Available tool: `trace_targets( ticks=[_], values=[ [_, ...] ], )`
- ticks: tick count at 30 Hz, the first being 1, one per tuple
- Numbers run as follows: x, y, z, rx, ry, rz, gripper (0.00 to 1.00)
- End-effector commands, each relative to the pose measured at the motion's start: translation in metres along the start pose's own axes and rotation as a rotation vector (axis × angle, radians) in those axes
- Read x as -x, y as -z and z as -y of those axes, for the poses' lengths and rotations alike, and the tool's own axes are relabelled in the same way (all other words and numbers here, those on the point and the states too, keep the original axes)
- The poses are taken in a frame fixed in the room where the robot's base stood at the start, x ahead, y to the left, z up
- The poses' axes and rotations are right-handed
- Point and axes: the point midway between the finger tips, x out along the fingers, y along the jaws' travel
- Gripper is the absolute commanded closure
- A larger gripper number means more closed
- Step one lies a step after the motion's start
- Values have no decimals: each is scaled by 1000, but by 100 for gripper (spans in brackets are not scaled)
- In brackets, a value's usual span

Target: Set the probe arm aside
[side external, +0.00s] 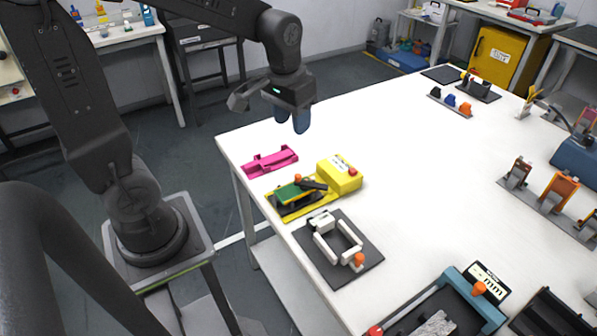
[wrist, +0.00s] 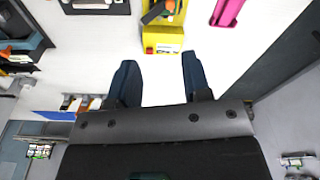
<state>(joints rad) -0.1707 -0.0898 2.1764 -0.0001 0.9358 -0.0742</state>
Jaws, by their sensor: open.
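A yellow tester (side external: 339,176) stands near the table's left edge, with a green plate (side external: 287,193) on its base. A dark arm-like piece (side external: 314,184), which looks like the probe arm, lies beside an orange knob (side external: 298,178) over the plate. The tester also shows at the top of the wrist view (wrist: 163,40), partly cut off. My gripper (side external: 291,118) is above the table's back left part, beyond the tester and pink holder, fingers pointing down. In the wrist view its two blue fingers (wrist: 159,62) are apart with nothing between them.
A pink holder (side external: 270,161) lies empty behind the tester. A dark mat (side external: 318,262) with a white frame and orange knob is in front of it. A blue-edged fixture (side external: 470,301) is at front right. The table's middle is clear.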

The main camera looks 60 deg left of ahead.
Motion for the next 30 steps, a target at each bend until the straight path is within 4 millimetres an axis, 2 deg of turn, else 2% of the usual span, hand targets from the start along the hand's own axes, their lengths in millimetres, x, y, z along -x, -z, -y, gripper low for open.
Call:
trace_targets(
  ticks=[1,3,9,14,30],
  values=[
    [-12,9,5,22,5,37,56],
    [-24,17,9,44,9,72,56],
    [-43,28,16,76,13,118,56],
    [-57,27,17,78,14,123,56],
    [-157,14,17,76,14,123,56]
  ],
)
